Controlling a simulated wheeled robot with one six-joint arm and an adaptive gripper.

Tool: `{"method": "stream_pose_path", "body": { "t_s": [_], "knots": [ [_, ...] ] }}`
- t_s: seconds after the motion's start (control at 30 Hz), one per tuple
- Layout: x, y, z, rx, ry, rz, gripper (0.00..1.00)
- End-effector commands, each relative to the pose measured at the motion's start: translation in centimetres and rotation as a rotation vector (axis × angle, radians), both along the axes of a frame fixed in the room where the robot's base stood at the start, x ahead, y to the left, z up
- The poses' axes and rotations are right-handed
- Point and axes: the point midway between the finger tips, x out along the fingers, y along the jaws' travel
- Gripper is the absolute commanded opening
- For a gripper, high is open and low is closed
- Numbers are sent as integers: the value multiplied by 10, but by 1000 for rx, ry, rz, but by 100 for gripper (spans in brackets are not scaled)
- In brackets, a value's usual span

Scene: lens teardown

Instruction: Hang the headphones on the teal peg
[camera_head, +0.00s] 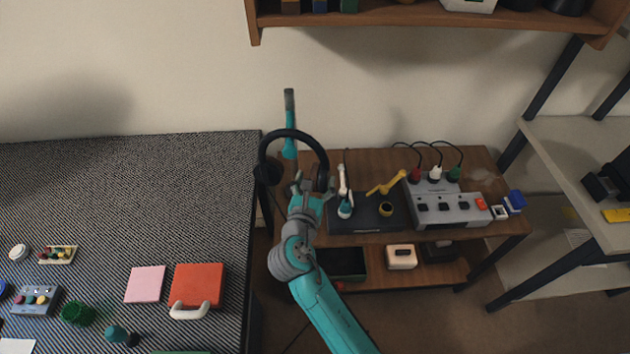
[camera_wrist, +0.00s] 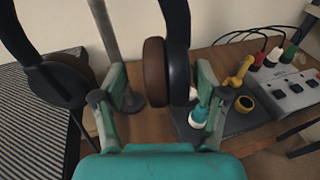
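The black headphones (camera_head: 308,139) are up off the table, band at the top and ear cups below. In the head view the band crosses the teal peg (camera_head: 290,149) on its grey-topped stand (camera_head: 289,100); I cannot tell whether it rests on the peg. In the wrist view the stand's grey pole (camera_wrist: 104,28) shows between the dark left ear cup (camera_wrist: 62,82) and the brown-padded right ear cup (camera_wrist: 154,72). My gripper (camera_head: 313,184) is open, its fingers on either side of the right cup, with visible gaps. The peg is not clear in the wrist view.
A wooden table (camera_head: 390,159) holds a dark mat (camera_head: 365,222) with a yellow tool (camera_head: 387,183), and a grey switch box (camera_head: 448,205) with cables. A striped table (camera_head: 130,200) is at left. A wooden shelf (camera_head: 420,20) hangs above.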

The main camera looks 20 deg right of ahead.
Motion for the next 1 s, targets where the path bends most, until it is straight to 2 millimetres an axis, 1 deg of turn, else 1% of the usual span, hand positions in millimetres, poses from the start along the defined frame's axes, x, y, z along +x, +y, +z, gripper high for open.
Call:
{"method": "stream_pose_path", "body": {
  "t_s": [0.2,0.33,0.43,0.6,0.8,1.0],
  "knots": [
    [-1,1,-1,0,2,0,72],
    [-10,7,0,0,3,1,72],
    [-23,16,3,-1,2,4,72],
    [-52,35,9,0,1,6,72],
    [-81,53,15,-1,1,3,72],
    [-96,62,18,-1,0,2,72]
  ]
}}
